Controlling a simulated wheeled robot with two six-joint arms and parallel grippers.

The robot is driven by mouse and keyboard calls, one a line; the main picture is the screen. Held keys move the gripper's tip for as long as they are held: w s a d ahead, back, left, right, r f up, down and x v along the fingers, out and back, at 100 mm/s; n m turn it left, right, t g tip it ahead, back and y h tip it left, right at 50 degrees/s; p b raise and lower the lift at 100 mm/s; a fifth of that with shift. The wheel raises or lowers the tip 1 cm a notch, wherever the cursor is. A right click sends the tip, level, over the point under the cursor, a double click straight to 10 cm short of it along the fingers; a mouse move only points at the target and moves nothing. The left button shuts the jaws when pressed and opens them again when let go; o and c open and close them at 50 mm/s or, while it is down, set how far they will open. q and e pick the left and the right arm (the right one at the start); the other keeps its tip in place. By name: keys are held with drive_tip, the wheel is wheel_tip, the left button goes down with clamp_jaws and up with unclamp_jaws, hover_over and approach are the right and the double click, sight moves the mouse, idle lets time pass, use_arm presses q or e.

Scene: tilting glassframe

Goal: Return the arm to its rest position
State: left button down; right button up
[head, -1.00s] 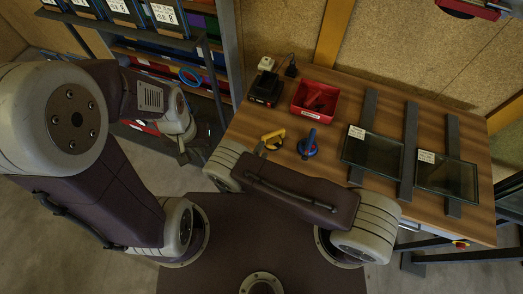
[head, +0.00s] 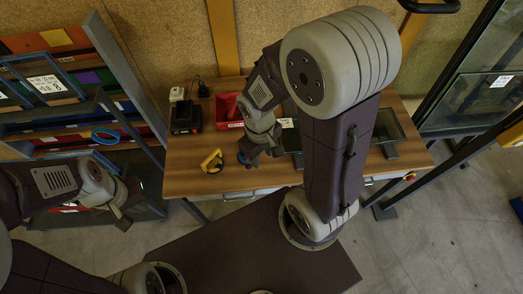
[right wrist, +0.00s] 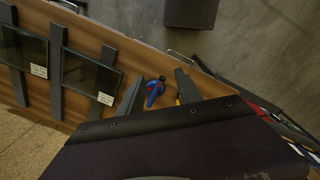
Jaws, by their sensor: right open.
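My right gripper (right wrist: 158,88) is open and empty in the right wrist view, its two dark fingers spread. A blue tool (right wrist: 154,91) lies on the table beyond them and shows between the fingers. In the head view my right arm stands tall in front of the wooden table, and my right gripper (head: 254,158) is over its front part, next to the blue tool (head: 242,157). My left gripper (head: 120,212) is at the lower left, off the table, near the shelf; its jaw state is too small and dark to read.
The wooden table (head: 185,170) bears a yellow-handled tool (head: 211,161), a red bin (head: 226,108), a black charger (head: 186,117) and glass panes (right wrist: 91,75) on dark bars. A shelf rack (head: 70,85) stands left. A glass frame (head: 490,85) stands right.

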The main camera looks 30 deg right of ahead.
wheel_tip(320, 180, down, 9)
drive_tip(key=m+t+b, duration=0.1)
drive_tip(key=m+b, duration=0.2)
drive_tip(key=b, duration=0.7)
drive_tip(key=shift+w+a+m+y, duration=0.15)
drive_tip(key=shift+w+m+y, duration=0.15)
drive_tip(key=shift+w+y, duration=0.1)
drive_tip(key=shift+s, duration=0.15)
